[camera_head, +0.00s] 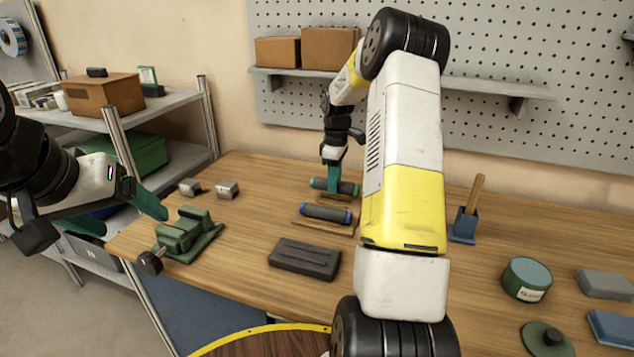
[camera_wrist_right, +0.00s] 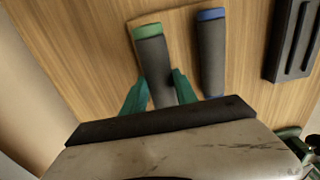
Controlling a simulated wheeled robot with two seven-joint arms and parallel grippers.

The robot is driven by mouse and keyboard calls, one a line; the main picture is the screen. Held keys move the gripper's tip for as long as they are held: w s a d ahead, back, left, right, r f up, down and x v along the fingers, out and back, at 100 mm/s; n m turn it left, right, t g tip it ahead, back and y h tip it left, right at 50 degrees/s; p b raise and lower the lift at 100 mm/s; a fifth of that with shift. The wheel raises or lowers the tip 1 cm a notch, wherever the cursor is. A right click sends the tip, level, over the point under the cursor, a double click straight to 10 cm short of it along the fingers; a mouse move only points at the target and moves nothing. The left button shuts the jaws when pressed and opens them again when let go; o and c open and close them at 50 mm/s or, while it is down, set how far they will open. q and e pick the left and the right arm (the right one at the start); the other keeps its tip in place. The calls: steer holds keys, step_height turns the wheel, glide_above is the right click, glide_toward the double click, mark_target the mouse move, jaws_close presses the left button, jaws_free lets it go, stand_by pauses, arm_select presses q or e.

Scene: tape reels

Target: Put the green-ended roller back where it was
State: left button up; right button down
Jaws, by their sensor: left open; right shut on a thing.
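The green-ended roller (camera_head: 347,188) is a dark grey cylinder with green ends, at the back of the table. My right gripper (camera_head: 333,180) is shut around its body from above. In the right wrist view the roller (camera_wrist_right: 152,60) lies between the two teal fingers (camera_wrist_right: 158,90), one green end showing. A wooden holder (camera_head: 338,199) shows just below it; I cannot tell whether the roller touches it. The blue-ended roller (camera_head: 325,213) rests on a similar wooden holder (camera_head: 322,226) in front, and shows beside the green-ended one in the wrist view (camera_wrist_right: 211,58). My left gripper (camera_head: 135,224) is open and empty at the left.
A dark grey block (camera_head: 305,258) lies in front of the rollers. A green vise (camera_head: 185,235) and two small metal blocks (camera_head: 226,190) are to the left. A blue holder with a wooden handle (camera_head: 465,222) and a green round tin (camera_head: 526,279) stand right of my right arm.

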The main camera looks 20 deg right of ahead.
steer(key=shift+f, duration=1.35)
steer(key=shift+f, duration=0.35)
steer(key=c, duration=1)
jaws_free()
steer(key=shift+f, duration=0.1)
steer(key=shift+o, duration=0.2)
